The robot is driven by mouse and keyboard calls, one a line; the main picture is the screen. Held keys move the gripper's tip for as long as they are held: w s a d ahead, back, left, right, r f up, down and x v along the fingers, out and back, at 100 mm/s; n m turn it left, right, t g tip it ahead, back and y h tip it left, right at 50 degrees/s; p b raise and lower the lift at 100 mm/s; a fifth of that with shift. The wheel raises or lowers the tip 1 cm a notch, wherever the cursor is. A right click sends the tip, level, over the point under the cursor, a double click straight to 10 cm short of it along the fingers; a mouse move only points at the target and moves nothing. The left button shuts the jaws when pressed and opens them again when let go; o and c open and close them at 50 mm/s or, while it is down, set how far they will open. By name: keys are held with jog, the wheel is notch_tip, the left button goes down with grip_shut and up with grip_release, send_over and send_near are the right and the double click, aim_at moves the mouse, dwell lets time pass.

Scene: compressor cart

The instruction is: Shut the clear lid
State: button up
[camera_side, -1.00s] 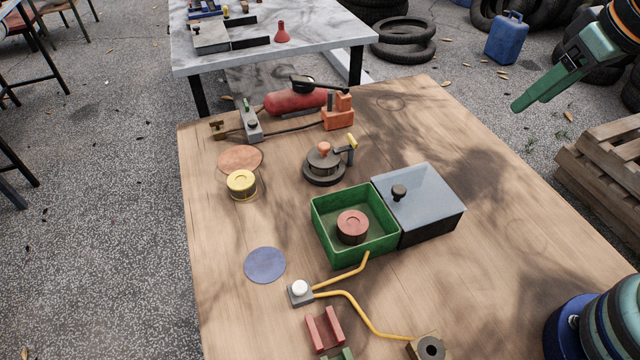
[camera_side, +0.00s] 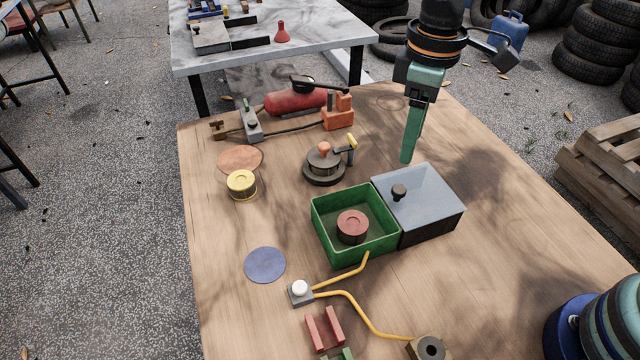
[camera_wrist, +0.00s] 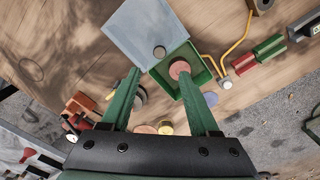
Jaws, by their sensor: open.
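The clear lid (camera_side: 428,196) is a grey see-through panel with a dark round knob (camera_side: 399,192) near its left edge. It lies over the dark box part right of the open green box (camera_side: 320,222). The green box holds a reddish round piece (camera_side: 352,226). My gripper (camera_side: 405,160) points down above the table behind the lid, apart from it. In the wrist view my gripper (camera_wrist: 168,85) is open and empty, its two green fingers spread. The lid (camera_wrist: 150,25) and knob (camera_wrist: 159,52) show beyond the fingertips.
A dark round fixture with a yellow-handled lever (camera_side: 324,165) stands left of my gripper. A red tank (camera_side: 296,101) and orange blocks (camera_side: 338,112) are at the back. A yellow tin (camera_side: 241,184) stands at left. A yellow hose (camera_side: 350,300) runs in front of the box.

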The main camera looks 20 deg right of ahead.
aim_at(398, 189)
notch_tip(398, 189, down, 10)
jog(key=shift+f, duration=0.15)
dwell(0.3)
grip_shut()
dwell(1.4)
